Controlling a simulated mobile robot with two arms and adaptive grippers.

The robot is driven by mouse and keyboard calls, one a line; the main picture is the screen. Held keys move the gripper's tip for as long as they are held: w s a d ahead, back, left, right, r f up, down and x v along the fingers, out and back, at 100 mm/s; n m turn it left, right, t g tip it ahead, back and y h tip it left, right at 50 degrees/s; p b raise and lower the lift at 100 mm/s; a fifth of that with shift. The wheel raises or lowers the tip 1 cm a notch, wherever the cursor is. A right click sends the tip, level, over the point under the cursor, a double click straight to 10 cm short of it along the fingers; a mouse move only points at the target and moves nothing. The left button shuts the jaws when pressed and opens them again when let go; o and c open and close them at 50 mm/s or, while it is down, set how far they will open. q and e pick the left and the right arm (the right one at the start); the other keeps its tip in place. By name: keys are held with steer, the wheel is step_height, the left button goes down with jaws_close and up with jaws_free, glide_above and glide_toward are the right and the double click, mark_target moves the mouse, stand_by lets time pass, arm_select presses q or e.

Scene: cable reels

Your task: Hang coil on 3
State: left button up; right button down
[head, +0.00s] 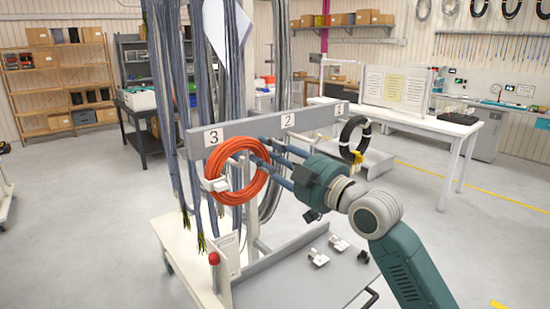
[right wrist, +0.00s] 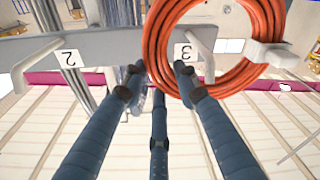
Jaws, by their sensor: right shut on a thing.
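An orange coil (head: 236,170) is upright in front of the rail (head: 262,125), just below the plate marked 3 (head: 213,137). My right gripper (head: 262,166) is shut on the coil's right side in the head view. In the right wrist view, its fingers (right wrist: 158,78) close around the near edge of the coil (right wrist: 160,40). A white peg (right wrist: 203,50) by the number 3 shows within the coil's opening there; whether it passes through the ring is unclear. In the head view the coil hides this peg. My left gripper is out of view.
A black coil (head: 355,138) hangs at the rail's 1 end. The peg at number 2 (right wrist: 35,62) looks bare. Long cable bundles hang behind the rail on the left. A red-knobbed post (head: 214,258) stands on the rack's base below the coil.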

steer(key=shift+x, duration=1.45)
steer(key=shift+w+d+f+b, duration=0.1)
steer(key=shift+d+f+b, duration=0.05)
steer(key=shift+f+b, duration=1.1)
steer(key=shift+f, duration=0.2)
steer(key=c, duration=0.6)
jaws_free()
steer(key=shift+f, duration=0.15)
